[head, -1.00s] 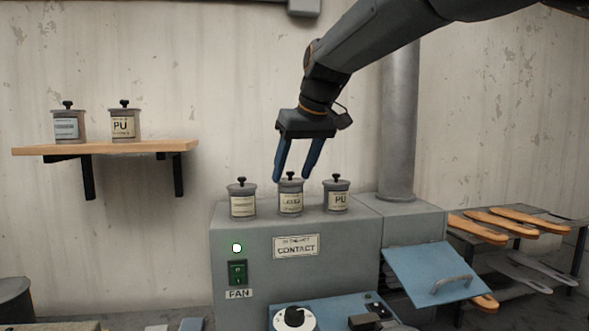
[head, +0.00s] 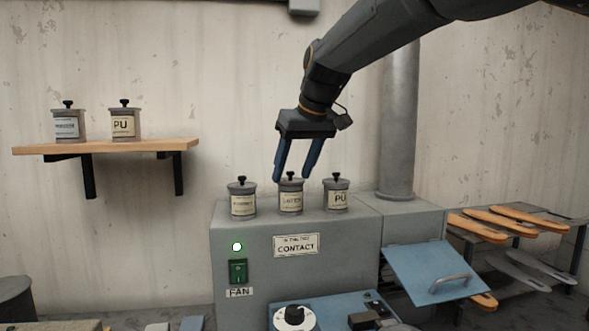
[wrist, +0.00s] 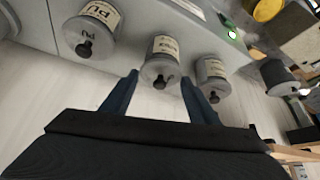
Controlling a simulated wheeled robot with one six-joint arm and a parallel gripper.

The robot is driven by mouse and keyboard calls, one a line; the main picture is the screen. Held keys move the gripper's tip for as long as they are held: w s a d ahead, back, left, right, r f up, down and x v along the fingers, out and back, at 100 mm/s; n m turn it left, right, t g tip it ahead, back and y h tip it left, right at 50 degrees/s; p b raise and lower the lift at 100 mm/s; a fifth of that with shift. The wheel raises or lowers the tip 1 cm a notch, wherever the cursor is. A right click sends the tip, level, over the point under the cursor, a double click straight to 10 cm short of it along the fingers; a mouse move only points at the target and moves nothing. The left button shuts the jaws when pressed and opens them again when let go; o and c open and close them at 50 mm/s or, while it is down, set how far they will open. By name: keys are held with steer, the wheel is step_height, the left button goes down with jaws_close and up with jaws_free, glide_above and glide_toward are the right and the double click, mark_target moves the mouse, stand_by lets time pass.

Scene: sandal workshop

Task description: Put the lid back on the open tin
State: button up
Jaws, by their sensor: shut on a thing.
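The middle tin (head: 291,201), with a pale label that seems to read LATEX, stands on the grey cabinet between two other tins. Its grey lid (head: 291,182) with a black knob is on top of it, and I see no clear gap. My gripper (head: 291,178) points down with its blue fingers either side of this lid, shut on it. In the wrist view the lid (wrist: 160,71) shows between the fingertips (wrist: 161,84). The left tin (head: 242,204) and the right PU tin (head: 336,199) each have a lid on.
The grey cabinet (head: 235,285) carries a fan switch (head: 237,271) and a CONTACT sign. A wooden shelf (head: 150,147) at the left holds two lidded tins. A grey pipe (head: 399,130) rises behind the right tin. A blue flap (head: 432,272) and sandal soles (head: 515,220) are at the right.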

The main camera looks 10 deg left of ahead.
steer(key=o, duration=1.6)
steer(key=shift+r, duration=0.1)
steer(key=shift+r+p, duration=3.2)
steer(key=shift+r, duration=0.25)
jaws_close()
